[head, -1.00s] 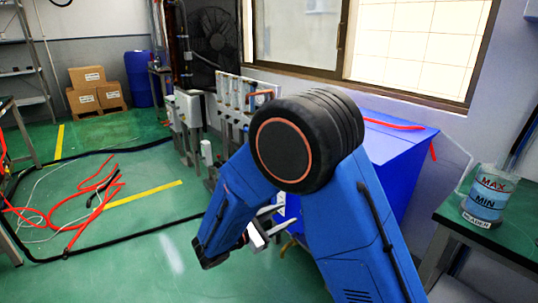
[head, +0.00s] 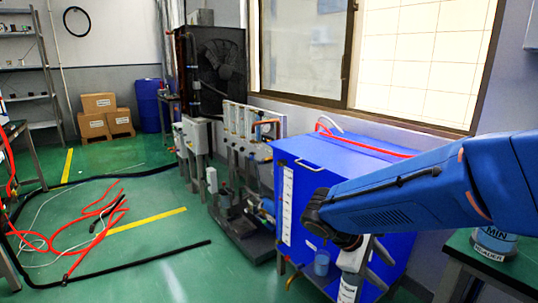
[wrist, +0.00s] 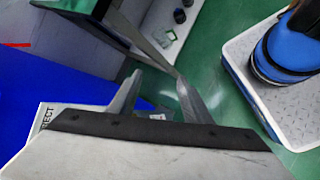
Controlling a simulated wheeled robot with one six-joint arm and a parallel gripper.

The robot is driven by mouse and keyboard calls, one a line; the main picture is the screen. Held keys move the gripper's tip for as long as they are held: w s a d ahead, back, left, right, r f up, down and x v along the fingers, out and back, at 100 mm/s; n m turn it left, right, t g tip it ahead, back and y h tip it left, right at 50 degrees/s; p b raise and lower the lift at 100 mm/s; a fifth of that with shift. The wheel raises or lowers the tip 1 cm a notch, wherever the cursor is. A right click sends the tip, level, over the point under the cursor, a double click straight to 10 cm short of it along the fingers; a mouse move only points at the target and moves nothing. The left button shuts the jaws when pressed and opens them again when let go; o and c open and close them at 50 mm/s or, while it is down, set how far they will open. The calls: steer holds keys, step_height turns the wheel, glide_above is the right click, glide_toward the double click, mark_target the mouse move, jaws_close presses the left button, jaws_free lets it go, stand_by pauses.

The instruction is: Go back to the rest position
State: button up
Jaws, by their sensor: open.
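My blue arm reaches in from the right edge of the head view and bends down in front of the blue cabinet (head: 299,180). The arm's lower end is near the bottom of that view, and my fingertips are hard to make out there. In the wrist view my gripper (wrist: 158,92) shows two grey fingers standing apart with nothing between them. Green floor shows beyond the fingers, and the blue cabinet (wrist: 40,105) is to their left.
Grey machinery with white panels (head: 240,130) stands left of the cabinet. Red hoses (head: 70,235) and a black cable lie on the floor at left. Boxes are far back.

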steer(key=s+r+m+t+y, duration=0.3)
steer(key=s+m+y, duration=0.5)
steer(key=s, duration=0.6)
steer(key=shift+s+m+t+y, duration=0.15)
steer(key=shift+m+t+y, duration=0.15)
steer(key=shift+m+t, duration=0.45)
